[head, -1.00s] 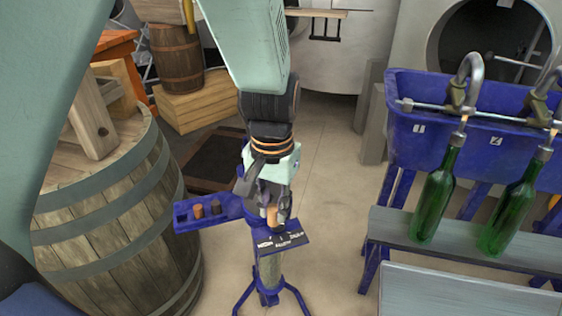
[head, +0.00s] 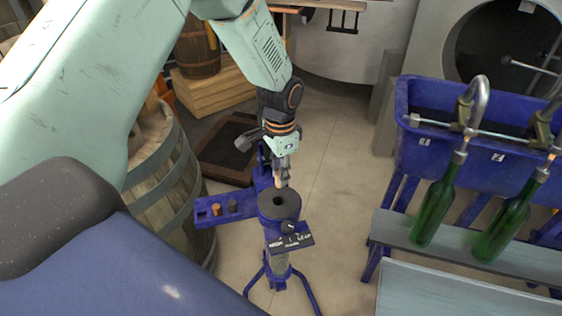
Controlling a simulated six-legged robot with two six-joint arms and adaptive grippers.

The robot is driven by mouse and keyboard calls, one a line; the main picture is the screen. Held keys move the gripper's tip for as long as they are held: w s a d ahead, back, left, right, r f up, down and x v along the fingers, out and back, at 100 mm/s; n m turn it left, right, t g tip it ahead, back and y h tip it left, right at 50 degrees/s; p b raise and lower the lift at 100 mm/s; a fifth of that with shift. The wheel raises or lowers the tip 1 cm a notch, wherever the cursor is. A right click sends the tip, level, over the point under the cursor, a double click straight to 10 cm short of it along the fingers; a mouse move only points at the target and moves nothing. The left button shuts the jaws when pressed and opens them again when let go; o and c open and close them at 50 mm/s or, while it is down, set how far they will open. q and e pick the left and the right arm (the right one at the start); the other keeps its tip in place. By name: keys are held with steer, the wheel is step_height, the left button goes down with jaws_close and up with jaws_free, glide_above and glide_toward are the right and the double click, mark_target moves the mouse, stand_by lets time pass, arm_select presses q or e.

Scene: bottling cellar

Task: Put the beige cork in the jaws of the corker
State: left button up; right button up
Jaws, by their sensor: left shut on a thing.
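The blue corker stands on thin legs on the floor. Its jaws (head: 270,212) are a dark round head with an open, dark hole in the top. My left gripper (head: 282,177) is shut on the beige cork (head: 282,185), of which only a small part shows below the fingertips. The cork appears just behind the hole in the picture, apart from it; its height above the jaws is hard to tell. My right gripper is out of view.
A blue cork tray (head: 241,203) juts left from the corker with an orange-brown cork (head: 216,209) and a dark cork (head: 232,206). A barrel (head: 178,195) stands at left. At right, green bottles (head: 434,212) stand on a bench below a blue filler trough (head: 420,150). Floor between is clear.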

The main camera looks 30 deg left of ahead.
arm_select(q)
steer(key=f+b, duration=0.5)
steer(key=shift+s+a+f, duration=0.15)
steer(key=shift+s+f, duration=0.05)
steer(key=shift+w, duration=0.1)
stand_by(0.4)
steer(key=shift+p, duration=0.45)
stand_by(1.3)
steer(key=shift+p, duration=0.3)
steer(key=shift+f+b, duration=0.6)
steer(key=shift+f, duration=0.5)
stand_by(0.9)
